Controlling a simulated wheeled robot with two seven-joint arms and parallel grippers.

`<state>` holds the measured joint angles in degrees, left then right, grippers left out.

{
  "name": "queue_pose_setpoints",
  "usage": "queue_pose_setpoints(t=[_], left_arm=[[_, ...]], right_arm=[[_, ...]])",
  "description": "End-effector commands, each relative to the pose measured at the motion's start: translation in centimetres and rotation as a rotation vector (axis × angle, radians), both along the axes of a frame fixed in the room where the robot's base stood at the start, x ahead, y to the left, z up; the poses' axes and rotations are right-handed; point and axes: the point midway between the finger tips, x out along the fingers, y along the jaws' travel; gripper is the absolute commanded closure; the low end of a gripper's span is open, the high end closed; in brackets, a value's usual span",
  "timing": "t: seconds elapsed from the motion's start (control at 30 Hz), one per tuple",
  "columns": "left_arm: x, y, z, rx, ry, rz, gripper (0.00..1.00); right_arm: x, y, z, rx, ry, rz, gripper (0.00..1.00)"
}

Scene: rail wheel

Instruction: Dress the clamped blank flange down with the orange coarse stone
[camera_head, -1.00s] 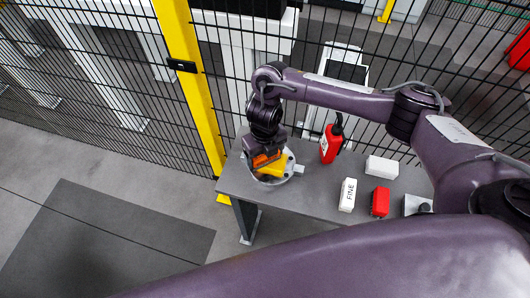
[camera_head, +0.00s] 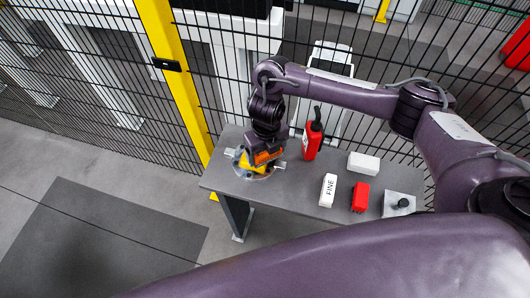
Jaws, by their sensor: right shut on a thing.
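My right gripper (camera_head: 266,150) is at the left end of the grey table, shut on the orange coarse stone (camera_head: 268,157). The orange stone is at the clamped blank (camera_head: 259,174), a round metal piece with yellow parts (camera_head: 243,161) at its left side. The gripper and stone hide much of the blank, and I cannot tell whether the stone touches its flange. My left gripper is not in view.
On the table (camera_head: 290,193) stand a red bottle with a black top (camera_head: 312,140), a white block marked FINE (camera_head: 328,190), a red block (camera_head: 360,197), a plain white block (camera_head: 364,163) and a plate with a dark knob (camera_head: 402,204). A yellow post (camera_head: 177,80) and mesh fence stand behind.

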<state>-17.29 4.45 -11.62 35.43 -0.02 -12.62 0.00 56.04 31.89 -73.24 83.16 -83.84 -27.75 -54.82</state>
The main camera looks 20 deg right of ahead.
Motion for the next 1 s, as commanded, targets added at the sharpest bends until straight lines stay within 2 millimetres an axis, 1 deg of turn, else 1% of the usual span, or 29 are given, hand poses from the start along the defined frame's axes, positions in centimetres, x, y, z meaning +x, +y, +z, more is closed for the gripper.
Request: queue_pose_setpoints(t=[0.03, 0.4, 0.6, 0.7, 1.0], left_arm=[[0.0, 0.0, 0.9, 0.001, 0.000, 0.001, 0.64], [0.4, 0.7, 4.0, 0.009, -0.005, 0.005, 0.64], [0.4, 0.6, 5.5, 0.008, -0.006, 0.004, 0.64], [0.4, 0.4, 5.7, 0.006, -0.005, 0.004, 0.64], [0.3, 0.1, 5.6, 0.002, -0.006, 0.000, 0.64]], right_arm=[[0.2, 0.0, 1.0, 0.001, -0.003, -0.002, 0.52], [0.4, -0.4, 4.3, 0.002, -0.003, -0.012, 0.52], [0.5, -0.5, 6.0, 0.002, -0.003, -0.018, 0.52], [0.6, -0.6, 6.2, 0.002, -0.003, -0.019, 0.52], [0.6, -0.6, 6.1, 0.002, -0.003, -0.019, 0.52]])
